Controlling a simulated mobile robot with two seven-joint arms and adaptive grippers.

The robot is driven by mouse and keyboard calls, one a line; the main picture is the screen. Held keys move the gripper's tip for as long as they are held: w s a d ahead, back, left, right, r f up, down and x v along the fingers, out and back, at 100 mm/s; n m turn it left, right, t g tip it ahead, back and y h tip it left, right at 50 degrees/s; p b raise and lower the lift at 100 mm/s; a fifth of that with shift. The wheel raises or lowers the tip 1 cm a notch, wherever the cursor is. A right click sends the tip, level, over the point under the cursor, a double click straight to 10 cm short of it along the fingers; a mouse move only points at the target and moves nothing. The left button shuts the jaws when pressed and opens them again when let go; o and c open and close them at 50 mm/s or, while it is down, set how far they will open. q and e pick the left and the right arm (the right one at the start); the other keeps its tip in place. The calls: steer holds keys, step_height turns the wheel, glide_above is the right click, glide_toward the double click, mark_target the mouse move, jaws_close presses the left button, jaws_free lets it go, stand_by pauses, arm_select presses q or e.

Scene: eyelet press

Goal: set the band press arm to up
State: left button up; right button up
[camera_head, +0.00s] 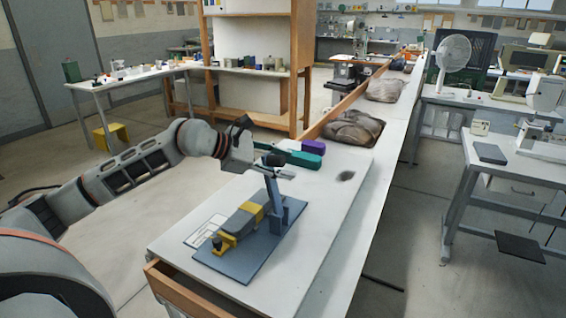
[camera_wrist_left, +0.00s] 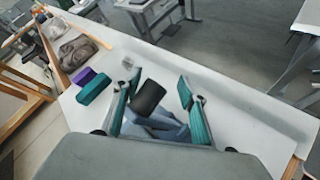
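The band press (camera_head: 250,222) stands on a blue-grey base plate on the white bench. It has a grey and yellow body. Its blue-grey arm (camera_head: 273,188) rises steeply from the plate, close to upright, with a black knob at the top. My left gripper (camera_head: 268,155) is at the knob, at the top of the arm. In the left wrist view my left gripper (camera_wrist_left: 157,105) is open, with its teal fingers on either side of the black knob (camera_wrist_left: 148,97). Gaps show between knob and fingers. My right gripper is not in view.
A teal block (camera_head: 305,158) and a purple block (camera_head: 314,146) lie just behind the gripper. A brown bundle (camera_head: 352,129) lies farther along the bench (camera_head: 330,215). A white sheet (camera_head: 205,230) lies left of the press. The bench right of the press is clear.

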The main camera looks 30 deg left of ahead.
arm_select(q)
steer(key=shift+s+a+r, duration=0.2)
steer(key=shift+s+a, duration=0.2)
steer(key=shift+a, duration=0.05)
steer(key=v, duration=0.5)
steer(key=shift+s, duration=0.25)
steer(key=shift+s+a+r, duration=0.2)
steer(key=shift+s+r, duration=0.05)
steer(key=shift+r, duration=0.1)
